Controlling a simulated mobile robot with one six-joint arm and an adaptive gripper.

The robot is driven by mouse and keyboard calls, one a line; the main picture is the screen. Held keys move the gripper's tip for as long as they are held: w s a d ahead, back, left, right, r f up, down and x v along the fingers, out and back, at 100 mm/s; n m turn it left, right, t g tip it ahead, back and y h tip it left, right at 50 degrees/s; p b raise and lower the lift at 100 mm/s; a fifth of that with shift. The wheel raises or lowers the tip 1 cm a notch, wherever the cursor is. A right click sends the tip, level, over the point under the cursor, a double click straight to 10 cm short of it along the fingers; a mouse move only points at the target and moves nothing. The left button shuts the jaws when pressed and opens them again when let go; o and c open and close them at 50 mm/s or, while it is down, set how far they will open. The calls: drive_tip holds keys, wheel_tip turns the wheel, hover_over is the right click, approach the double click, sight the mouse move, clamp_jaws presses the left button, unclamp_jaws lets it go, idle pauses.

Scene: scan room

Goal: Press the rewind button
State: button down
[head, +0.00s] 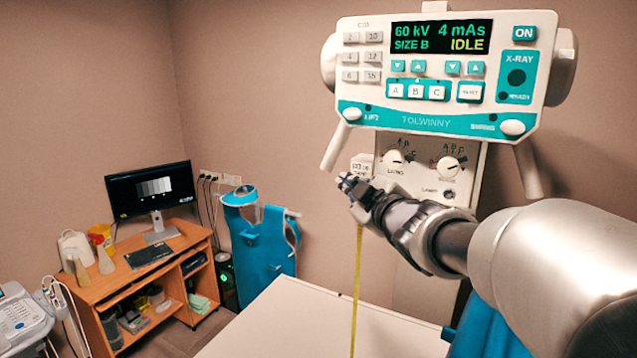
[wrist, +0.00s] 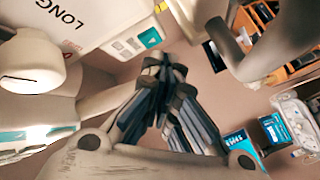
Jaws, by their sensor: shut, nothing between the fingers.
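The x-ray unit's control head (head: 430,80) hangs at the upper right in the head view, with its lit display reading 60 kV, 4 mAs and IDLE. A small white box (head: 362,164) with unclear lettering sits at its lower left, above my gripper. A yellow tape (head: 357,290) hangs down below my gripper. I cannot read any button marked rewind. My gripper (head: 347,182) is shut and empty, just below the box in the picture; I cannot tell whether it touches it. In the wrist view my closed fingertips (wrist: 160,62) are near a white panel with a teal patch (wrist: 150,37).
Two white handles (head: 337,145) (head: 528,170) slant down from the control head. Knobs (head: 396,158) sit to the right of the box. A white table (head: 270,325) lies below. A desk with a monitor (head: 152,190) and a blue apron (head: 262,240) stand farther left.

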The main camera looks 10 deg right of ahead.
drive_tip(key=shift+w+d, duration=0.25)
drive_tip(key=shift+w, duration=0.1)
drive_tip(key=shift+w+d, duration=0.2)
drive_tip(key=shift+w, duration=0.1)
idle(0.7)
drive_tip(key=shift+s, duration=0.1)
drive_tip(key=shift+s+a, duration=0.5)
drive_tip(key=shift+s, duration=0.05)
drive_tip(key=shift+s+a+b, duration=0.7)
drive_tip(key=shift+s+a, duration=0.05)
drive_tip(key=shift+s, duration=0.3)
drive_tip(key=shift+s+a+b, duration=0.65)
drive_tip(key=shift+s+a, duration=0.05)
drive_tip(key=shift+s, duration=0.35)
